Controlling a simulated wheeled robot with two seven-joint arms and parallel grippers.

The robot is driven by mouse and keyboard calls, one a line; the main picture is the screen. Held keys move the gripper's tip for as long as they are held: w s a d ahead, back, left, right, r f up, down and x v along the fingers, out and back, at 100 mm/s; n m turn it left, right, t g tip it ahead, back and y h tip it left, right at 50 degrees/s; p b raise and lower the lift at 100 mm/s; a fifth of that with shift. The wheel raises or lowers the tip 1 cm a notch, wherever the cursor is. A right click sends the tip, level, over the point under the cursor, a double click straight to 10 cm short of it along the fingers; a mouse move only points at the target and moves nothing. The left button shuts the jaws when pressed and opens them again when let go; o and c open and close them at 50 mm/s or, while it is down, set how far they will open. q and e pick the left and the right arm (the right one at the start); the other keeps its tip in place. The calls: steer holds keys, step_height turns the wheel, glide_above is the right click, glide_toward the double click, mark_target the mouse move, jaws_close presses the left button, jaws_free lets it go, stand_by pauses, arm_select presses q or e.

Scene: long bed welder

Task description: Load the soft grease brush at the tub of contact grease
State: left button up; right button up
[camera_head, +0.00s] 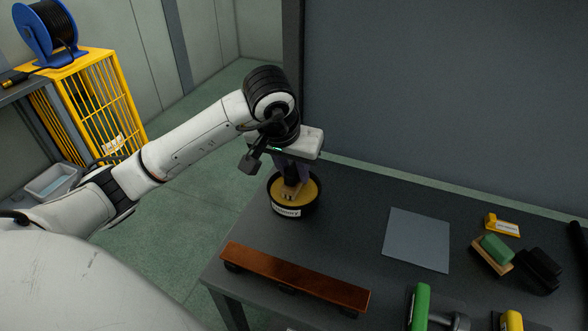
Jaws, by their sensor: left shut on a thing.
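A round black tub of contact grease (309,204) with a yellow-tan fill and a white label stands near the back left corner of the dark table. My left gripper (291,176) points down over the tub and is shut on the soft grease brush (290,193). Only a small tan lower part of the brush shows; the gripper hides the rest. The brush's lower end appears inside the tub's rim, at the grease. I cannot tell how deep it sits. My right gripper is not in view.
A copper-brown bar (295,277) lies along the front of the table (370,255). A grey sheet (417,239) lies right of the tub. Green, black and yellow tools (496,248) crowd the right side. A yellow cage (95,95) stands back left.

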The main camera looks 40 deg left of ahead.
mark_target(294, 168)
arm_select(q)
steer(key=shift+f+b, duration=0.5)
steer(key=shift+f, duration=0.05)
stand_by(1.4)
steer(key=shift+r+p, duration=2.35)
steer(key=shift+r, duration=1.25)
